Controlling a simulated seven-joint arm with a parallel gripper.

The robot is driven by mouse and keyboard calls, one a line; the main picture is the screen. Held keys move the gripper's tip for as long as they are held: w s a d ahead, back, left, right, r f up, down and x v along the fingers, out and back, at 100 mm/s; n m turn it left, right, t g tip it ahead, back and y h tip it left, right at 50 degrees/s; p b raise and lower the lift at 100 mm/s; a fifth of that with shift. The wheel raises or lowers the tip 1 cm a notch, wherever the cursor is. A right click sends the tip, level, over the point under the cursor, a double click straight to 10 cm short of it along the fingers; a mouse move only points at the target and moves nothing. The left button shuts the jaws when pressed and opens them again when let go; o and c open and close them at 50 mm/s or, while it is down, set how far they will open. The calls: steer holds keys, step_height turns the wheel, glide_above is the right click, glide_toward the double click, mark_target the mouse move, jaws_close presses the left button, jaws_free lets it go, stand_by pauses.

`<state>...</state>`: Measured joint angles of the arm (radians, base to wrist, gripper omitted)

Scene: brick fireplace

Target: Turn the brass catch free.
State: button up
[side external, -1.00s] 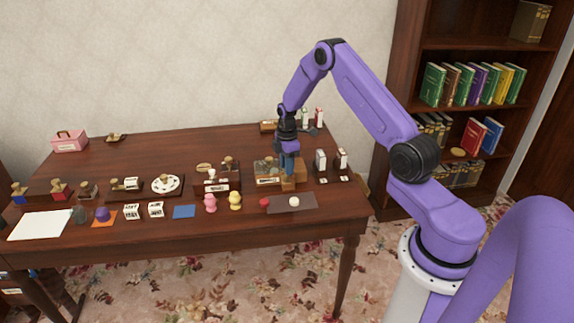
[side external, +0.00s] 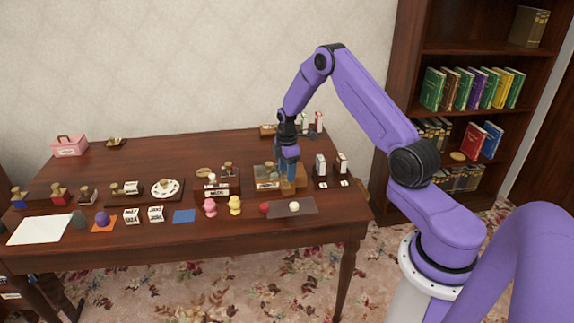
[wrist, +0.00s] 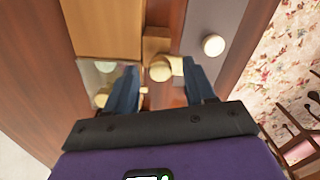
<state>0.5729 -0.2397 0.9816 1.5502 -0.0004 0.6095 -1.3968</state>
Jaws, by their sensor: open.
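The brass catch (wrist: 160,70) is a round knob with a short arm, in the middle of the wrist view beside a wooden block (wrist: 156,46). My gripper (wrist: 161,68) is open, with one blue finger on each side of the catch. Gaps show between catch and fingers, and I cannot tell if either touches. In the side view my gripper (side external: 289,182) points down at the wooden box (side external: 302,177) near the table's right front. The fingers hide the catch there. A glass-topped case (side external: 266,172) adjoins the box on the left.
White-topped upright pieces (side external: 321,163) stand close on the right. Stamps and small figures fill the table's left front. The middle back of the table (side external: 190,145) is clear.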

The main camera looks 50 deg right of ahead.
step_height(320, 180, up, 17)
steer(key=shift+r, duration=0.2)
stand_by(0.3)
steer(key=shift+a, duration=0.1)
steer(key=s+a+r, duration=0.2)
steer(key=s+a, duration=0.4)
steer(key=a, duration=0.5)
steer(key=s+a+r, duration=0.3)
steer(key=s+a, duration=0.2)
steer(key=a, duration=0.7)
steer(key=s+a, duration=0.1)
steer(key=s, duration=1.1)
steer(key=s+a+f, duration=0.1)
steer(key=s+a, duration=0.1)
steer(key=s, duration=1)
steer(key=shift+s+a, duration=0.25)
steer(key=shift+s, duration=0.15)
steer(key=shift+o, duration=0.2)
steer(key=shift+w, duration=0.1)
